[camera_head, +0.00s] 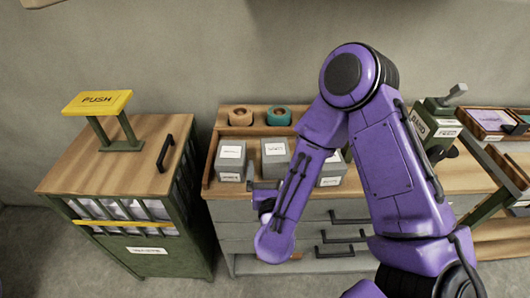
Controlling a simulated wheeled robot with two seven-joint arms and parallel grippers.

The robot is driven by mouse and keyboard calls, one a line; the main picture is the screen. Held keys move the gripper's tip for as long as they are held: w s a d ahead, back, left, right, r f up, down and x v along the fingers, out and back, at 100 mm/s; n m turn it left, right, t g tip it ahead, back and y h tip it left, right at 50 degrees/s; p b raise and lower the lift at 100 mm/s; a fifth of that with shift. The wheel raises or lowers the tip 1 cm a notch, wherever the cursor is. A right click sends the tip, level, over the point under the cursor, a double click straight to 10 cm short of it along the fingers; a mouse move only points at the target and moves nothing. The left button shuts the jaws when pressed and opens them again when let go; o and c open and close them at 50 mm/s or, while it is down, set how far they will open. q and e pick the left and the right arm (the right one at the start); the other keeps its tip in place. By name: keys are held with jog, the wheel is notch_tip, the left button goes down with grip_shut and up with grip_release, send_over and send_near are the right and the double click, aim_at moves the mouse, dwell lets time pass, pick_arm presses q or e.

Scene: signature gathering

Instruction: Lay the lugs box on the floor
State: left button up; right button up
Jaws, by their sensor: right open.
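Several grey boxes with white labels stand in a row on the wooden top of the drawer bench: a left box (230,160), a middle box (276,157) and a right box (332,170), partly hidden by my right arm. The labels are too small to read, so I cannot tell which is the lugs box. My right gripper (262,187) is open, in front of the bench's front edge, just below the left and middle boxes. It is small and partly hidden by my purple forearm. The grey floor (45,250) shows at the lower left. My left gripper is not in view.
A green cabinet (115,170) with a wooden top and a yellow PUSH plate (97,102) stands at left. Two tape rolls (279,115) sit on the back ledge. Drawer handles (334,251) stick out below. A green device (437,120) and trays (490,120) are at right.

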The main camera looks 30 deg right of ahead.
aim_at(276, 151)
jog(key=d, duration=0.1)
jog(key=d+r+p, duration=0.1)
jog(key=shift+d+r, duration=0.15)
jog(key=shift+d, duration=0.15)
jog(key=w, duration=0.2)
jog(key=w+d+f+p, duration=0.2)
jog(key=w, duration=0.1)
jog(key=shift+w+d, duration=0.25)
jog(key=shift+w, duration=0.15)
jog(key=shift+s+r, duration=0.15)
jog(key=shift+s, duration=0.25)
jog(key=shift+w, duration=0.1)
jog(key=c, duration=1)
jog(key=shift+w+r, duration=0.1)
jog(key=shift+r, duration=0.3)
jog(key=shift+c, duration=0.2)
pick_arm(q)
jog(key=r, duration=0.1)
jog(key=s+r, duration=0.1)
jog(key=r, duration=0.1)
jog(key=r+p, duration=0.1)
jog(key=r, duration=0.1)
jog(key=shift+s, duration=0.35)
pick_arm(e)
jog(key=s+a+r, duration=0.9)
jog(key=a+r, duration=0.2)
jog(key=r, duration=0.1)
